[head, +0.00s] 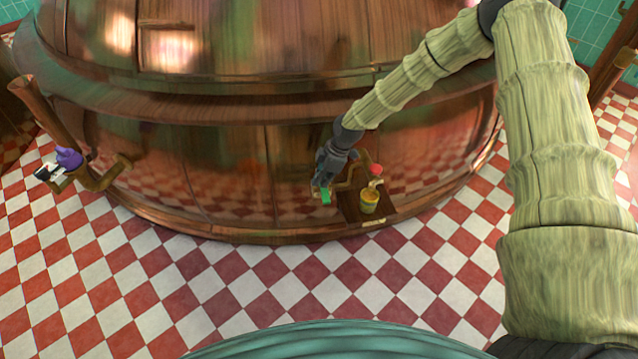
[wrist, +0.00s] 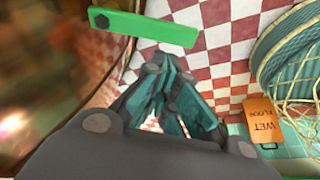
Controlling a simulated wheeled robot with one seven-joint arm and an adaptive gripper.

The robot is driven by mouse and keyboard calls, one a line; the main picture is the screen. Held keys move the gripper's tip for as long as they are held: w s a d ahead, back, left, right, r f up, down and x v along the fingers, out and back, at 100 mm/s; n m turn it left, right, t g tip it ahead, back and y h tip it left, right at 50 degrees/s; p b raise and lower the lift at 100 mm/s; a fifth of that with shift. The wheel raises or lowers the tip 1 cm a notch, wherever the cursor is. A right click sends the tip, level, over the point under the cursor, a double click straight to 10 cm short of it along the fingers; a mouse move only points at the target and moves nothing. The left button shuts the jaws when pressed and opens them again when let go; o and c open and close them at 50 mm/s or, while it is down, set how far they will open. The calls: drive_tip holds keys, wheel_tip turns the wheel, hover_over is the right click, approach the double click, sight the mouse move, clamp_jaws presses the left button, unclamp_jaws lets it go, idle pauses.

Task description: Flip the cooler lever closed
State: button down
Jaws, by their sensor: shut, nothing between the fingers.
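The lever is a flat green bar with a dark hexagonal bolt at its left end, and it lies across the top of the wrist view (wrist: 145,25). In the head view only a small green piece (head: 326,197) of it shows, just below my gripper (head: 321,184) at the front of the copper kettle (head: 230,165). My gripper's teal fingers (wrist: 165,72) are shut and empty in the wrist view. Their tips appear just below the bar in the picture; I cannot tell whether they touch it. The lever's mount is not clear in either view.
Right of my gripper, brass pipes with a red knob (head: 376,169) stand above a yellow bucket (head: 369,203) on a small dark shelf (head: 352,208). A pipe with a purple item (head: 68,158) is at far left. The checkered floor (head: 210,285) in front is clear.

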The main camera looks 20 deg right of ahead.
sight(325, 194)
drive_tip(key=shift+p+v, duration=1)
drive_tip(key=shift+v, duration=1.35)
drive_tip(key=shift+a, duration=0.1)
